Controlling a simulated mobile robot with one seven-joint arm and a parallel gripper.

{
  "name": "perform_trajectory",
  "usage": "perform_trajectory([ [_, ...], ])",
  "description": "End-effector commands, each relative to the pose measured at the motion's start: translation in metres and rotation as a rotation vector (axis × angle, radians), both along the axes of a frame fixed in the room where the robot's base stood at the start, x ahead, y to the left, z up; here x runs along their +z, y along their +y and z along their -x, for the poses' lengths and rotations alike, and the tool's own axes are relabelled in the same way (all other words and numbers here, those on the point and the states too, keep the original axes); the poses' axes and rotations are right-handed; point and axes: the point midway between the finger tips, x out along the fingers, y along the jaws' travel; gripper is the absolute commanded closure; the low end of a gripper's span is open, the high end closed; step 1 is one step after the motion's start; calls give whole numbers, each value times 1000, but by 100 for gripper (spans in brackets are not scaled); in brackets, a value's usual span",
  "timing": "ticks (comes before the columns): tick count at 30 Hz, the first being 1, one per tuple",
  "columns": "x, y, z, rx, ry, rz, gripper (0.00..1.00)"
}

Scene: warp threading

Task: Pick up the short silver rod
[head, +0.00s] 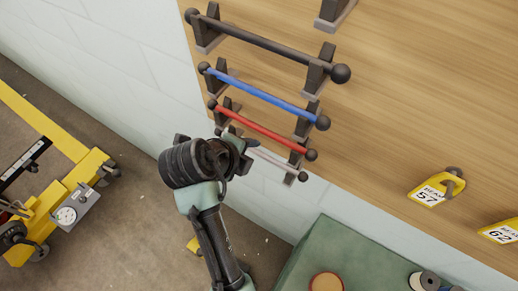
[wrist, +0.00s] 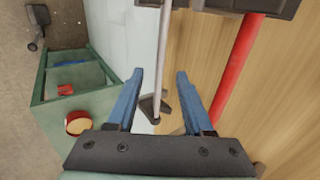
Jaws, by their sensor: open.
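The short silver rod (head: 270,158) is the lowest rod on the wooden wall board in the head view, and my arm hides its left part. In the wrist view the silver rod (wrist: 163,50) runs down the picture between my two blue fingers, with gaps to both sides. Its lower end rests at a dark bracket (wrist: 152,104). My gripper (wrist: 160,74) is open and empty. I cannot tell how far the rod is from the fingertips in depth. In the head view my wrist hides the fingers.
A red rod (head: 262,129) is just above, close to the right finger in the wrist view. A blue rod (head: 265,95) and a black rod (head: 262,42) hang higher. A green bench (head: 340,250) stands below, with yellow equipment (head: 60,205) at left.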

Motion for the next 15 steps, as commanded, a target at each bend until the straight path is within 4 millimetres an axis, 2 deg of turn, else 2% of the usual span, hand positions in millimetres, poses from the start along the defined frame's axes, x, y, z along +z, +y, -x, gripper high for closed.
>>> perform_trajectory([
  [9, -29, -10, -20, 0, 3, 1, 48],
  [15, -34, -11, -22, 0, 1, -1, 48],
])
